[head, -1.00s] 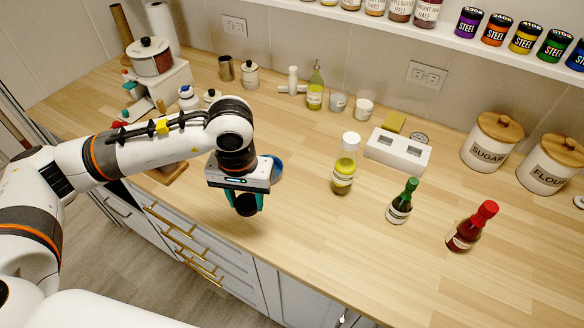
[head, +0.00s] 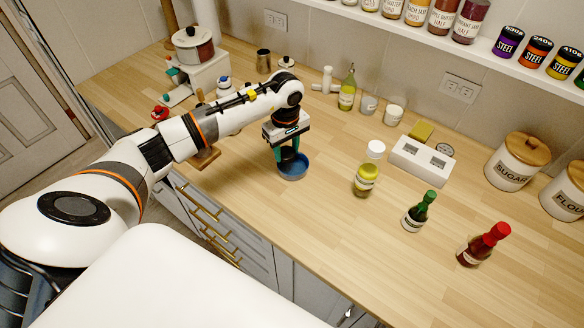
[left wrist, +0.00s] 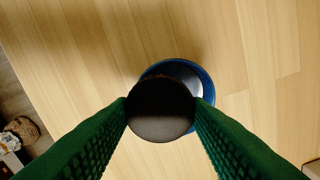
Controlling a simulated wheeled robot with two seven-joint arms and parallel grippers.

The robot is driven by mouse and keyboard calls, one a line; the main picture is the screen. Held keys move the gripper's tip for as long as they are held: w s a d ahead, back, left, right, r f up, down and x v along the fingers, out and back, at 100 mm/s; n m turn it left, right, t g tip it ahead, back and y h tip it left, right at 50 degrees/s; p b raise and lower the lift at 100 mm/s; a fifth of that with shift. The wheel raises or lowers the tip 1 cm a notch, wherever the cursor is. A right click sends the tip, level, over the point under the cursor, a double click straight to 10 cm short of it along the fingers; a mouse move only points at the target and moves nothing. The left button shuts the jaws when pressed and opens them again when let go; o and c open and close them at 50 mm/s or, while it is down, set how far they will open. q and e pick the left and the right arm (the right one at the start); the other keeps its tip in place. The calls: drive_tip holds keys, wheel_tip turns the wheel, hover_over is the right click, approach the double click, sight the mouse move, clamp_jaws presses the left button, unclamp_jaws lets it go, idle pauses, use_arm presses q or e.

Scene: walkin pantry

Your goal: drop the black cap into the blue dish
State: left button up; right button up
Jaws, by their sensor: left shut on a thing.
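My left gripper (head: 288,157) is shut on the black cap (head: 288,153), with a finger on each side of it. In the left wrist view the cap (left wrist: 161,109) sits between the green fingertips. The blue dish (head: 292,171) stands on the wooden counter directly below the gripper. In the left wrist view the dish's blue rim (left wrist: 190,70) shows behind the cap, and the cap hides much of the dish. The cap appears above the dish; the exact gap cannot be told. My right gripper is not in view.
A yellow-filled bottle (head: 366,172), a green bottle (head: 419,212) and a red-capped sauce bottle (head: 484,245) stand to the right. A white block with openings (head: 422,160) is behind them. A wooden board (head: 203,157) lies left of the dish. The counter front is clear.

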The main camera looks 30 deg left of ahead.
sight(286, 153)
use_arm(q)
drive_tip(key=shift+f+b, duration=0.5)
drive_tip(key=shift+f, duration=1.05)
drive_tip(key=o, duration=0.9)
drive_tip(key=shift+o, duration=0.6)
drive_tip(key=shift+r, duration=0.15)
wheel_tip(286, 153, up, 11)
drive_tip(key=b, duration=0.3)
drive_tip(key=shift+r, duration=0.4)
